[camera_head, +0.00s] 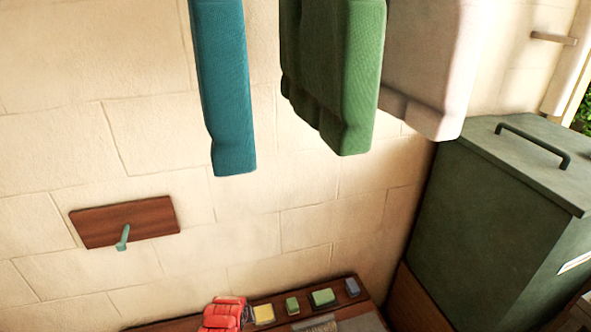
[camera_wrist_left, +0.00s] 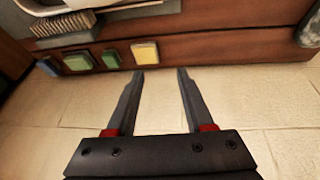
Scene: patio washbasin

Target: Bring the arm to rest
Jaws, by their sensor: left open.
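My left gripper (camera_wrist_left: 163,72) shows in the left wrist view, with two dark fingers apart and red parts at their bases. It is open, with nothing between the fingers. The fingertips point toward a wooden ledge (camera_wrist_left: 230,47) and appear near a yellow block (camera_wrist_left: 146,53); I cannot tell the exact gap. In the head view a red object (camera_head: 224,314) overlaps the ledge beside the yellow block; I cannot tell whether it is part of my arm. My right gripper is in neither view.
Blue (camera_head: 226,90), green (camera_head: 340,80) and pale (camera_head: 430,60) cloths hang before the cream wall. A wooden plaque (camera_head: 160,215) bears a teal peg (camera_head: 123,238). A dark green bin (camera_head: 480,215) stands at right. Small blocks, including a green one (camera_head: 322,297), line the ledge.

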